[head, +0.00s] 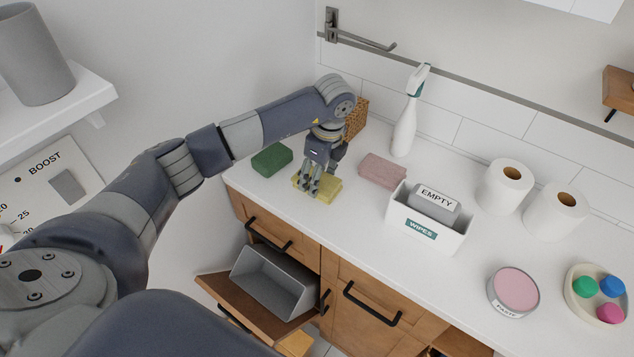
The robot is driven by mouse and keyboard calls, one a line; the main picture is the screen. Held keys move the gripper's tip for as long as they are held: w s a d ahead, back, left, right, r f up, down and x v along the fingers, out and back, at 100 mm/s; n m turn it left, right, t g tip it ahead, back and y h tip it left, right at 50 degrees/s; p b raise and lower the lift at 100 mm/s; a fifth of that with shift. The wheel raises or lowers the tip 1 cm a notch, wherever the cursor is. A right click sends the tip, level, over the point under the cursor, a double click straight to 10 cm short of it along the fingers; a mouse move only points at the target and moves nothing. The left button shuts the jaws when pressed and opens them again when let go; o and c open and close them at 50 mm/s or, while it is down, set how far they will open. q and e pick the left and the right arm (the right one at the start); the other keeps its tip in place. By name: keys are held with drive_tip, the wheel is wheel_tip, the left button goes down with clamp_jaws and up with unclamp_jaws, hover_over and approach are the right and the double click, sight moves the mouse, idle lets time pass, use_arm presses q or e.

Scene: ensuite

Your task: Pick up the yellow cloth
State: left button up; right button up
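The yellow cloth (328,191) lies folded on the white counter, near its front edge, in the head view. My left gripper (313,190) points down right over the cloth, its fingers covering part of it. The fingers look close to or touching the cloth. I cannot tell whether they are closed on it. My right gripper is not in view.
A green cloth (271,159) lies left of the yellow one, a pink cloth (382,171) right. Behind stand a spray bottle (404,130) and a wicker basket (357,118). A white wipes box (405,219) stands further right. An open drawer (240,300) juts out below.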

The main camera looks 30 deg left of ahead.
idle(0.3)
use_arm(q)
drive_tip(key=shift+w+r+b, duration=0.1)
drive_tip(key=shift+r+b, duration=0.25)
drive_tip(key=shift+r, duration=0.1)
wheel_tip(320, 180, up, 2)
drive_tip(key=shift+r+b, duration=0.25)
drive_tip(key=shift+b, duration=0.45)
drive_tip(key=s+d+b, duration=0.1)
drive_tip(key=s+d, duration=0.1)
drive_tip(key=s, duration=0.6)
drive_tip(key=s+d+r+b, duration=0.1)
drive_tip(key=s, duration=0.6)
drive_tip(key=shift+s+d+r, duration=0.25)
drive_tip(key=shift+s+d, duration=0.1)
drive_tip(key=shift+o, duration=0.4)
